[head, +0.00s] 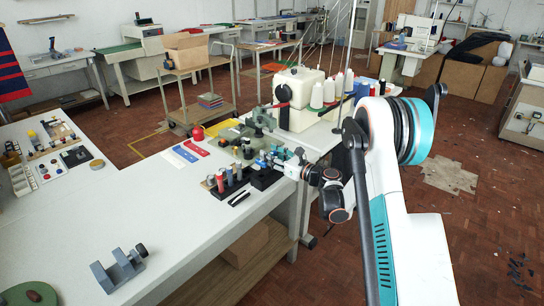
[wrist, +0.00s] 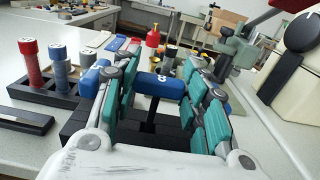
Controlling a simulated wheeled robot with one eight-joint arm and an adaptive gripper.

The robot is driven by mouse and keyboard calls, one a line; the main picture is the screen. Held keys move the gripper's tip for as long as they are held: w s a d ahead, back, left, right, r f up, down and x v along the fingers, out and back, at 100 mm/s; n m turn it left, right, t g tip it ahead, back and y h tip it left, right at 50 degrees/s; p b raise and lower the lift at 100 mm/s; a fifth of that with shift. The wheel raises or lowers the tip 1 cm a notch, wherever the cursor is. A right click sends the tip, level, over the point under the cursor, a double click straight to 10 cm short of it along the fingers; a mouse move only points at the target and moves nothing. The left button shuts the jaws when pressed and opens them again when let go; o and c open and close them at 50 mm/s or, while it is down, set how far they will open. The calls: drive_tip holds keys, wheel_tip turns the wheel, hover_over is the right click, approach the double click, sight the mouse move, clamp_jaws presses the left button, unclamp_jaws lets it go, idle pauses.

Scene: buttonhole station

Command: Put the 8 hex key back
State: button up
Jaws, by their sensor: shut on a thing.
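The 8 hex key (wrist: 160,86) has a blue handle marked 8 and a dark shaft below it. My gripper (wrist: 158,92) is shut on the handle, with green-padded fingers on both sides. The shaft points down over a black holder block (wrist: 75,126), which also shows in the head view (head: 265,180). I cannot tell whether the shaft's lower end is in the block or above it. Another blue handle (wrist: 90,82) stands left of my fingers, partly hidden. In the head view my gripper (head: 284,160) is over the bench's right end, small and unclear.
A black rack (wrist: 48,92) with red and grey capped cylinders stands to the left. A black bar (wrist: 24,119) lies in front of it. Green and cream machinery (head: 300,92) with thread cones stands behind.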

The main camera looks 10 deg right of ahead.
drive_tip(key=shift+f, duration=0.1)
drive_tip(key=o, duration=0.8)
drive_tip(key=shift+o, duration=0.2)
drive_tip(key=shift+s+d, duration=0.1)
drive_tip(key=p+v, duration=0.3)
drive_tip(key=v, duration=0.8)
drive_tip(key=shift+s+d+p, duration=0.15)
drive_tip(key=shift+s+p, duration=0.15)
drive_tip(key=shift+p, duration=0.1)
